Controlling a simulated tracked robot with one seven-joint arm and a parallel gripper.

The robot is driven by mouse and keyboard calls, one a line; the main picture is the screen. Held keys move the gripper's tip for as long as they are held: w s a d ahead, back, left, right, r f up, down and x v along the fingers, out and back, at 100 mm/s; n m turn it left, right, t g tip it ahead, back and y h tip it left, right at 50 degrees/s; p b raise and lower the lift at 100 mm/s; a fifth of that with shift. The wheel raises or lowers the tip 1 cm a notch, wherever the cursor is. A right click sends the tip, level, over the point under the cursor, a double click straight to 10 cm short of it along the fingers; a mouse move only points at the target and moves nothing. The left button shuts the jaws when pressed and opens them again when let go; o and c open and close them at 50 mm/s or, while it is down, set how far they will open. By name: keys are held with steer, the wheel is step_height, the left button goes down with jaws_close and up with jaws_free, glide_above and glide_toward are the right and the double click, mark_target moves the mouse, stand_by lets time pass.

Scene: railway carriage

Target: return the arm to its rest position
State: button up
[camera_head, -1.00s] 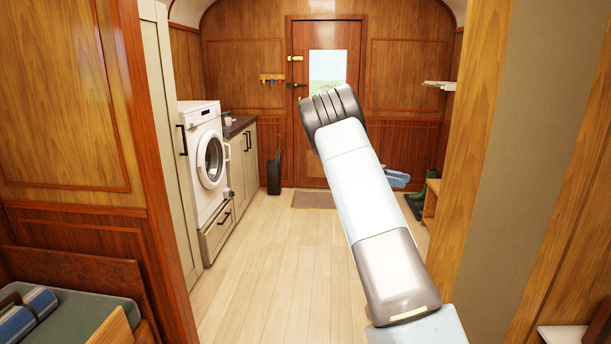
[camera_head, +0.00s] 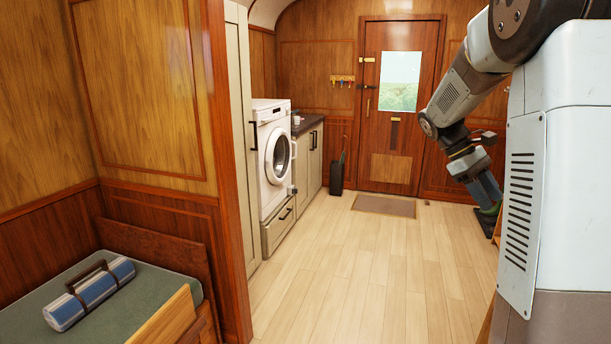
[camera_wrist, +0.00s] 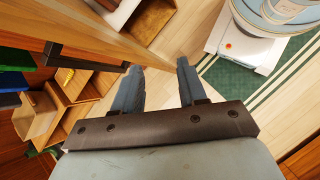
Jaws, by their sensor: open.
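My arm (camera_head: 455,100) is bent at the right side of the head view, coming down from the top right corner. My gripper (camera_head: 488,195) points down at the right, partly hidden behind a large white housing. In the wrist view my gripper (camera_wrist: 159,67) shows two blue-grey fingers spread apart, with nothing between them. Wooden floor and the edge of a wooden board lie beyond the fingertips.
A washing machine (camera_head: 273,155) and dark-topped cabinet (camera_head: 309,155) line the left wall. A wooden door (camera_head: 399,140) with a mat (camera_head: 384,206) stands at the back. A blue striped roll (camera_head: 90,294) lies on a green bench (camera_head: 150,280). The middle floor is clear.

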steer(key=s+a+r+m+t+y, duration=0.2)
steer(key=s+a+m+t+y, duration=0.3)
steer(key=s+a+t, duration=0.6)
steer(key=s+a+y, duration=0.1)
steer(key=s+a, duration=0.6)
steer(key=s, duration=0.2)
steer(key=shift+s+a+r+m, duration=0.2)
steer(key=shift+s+a+m, duration=0.2)
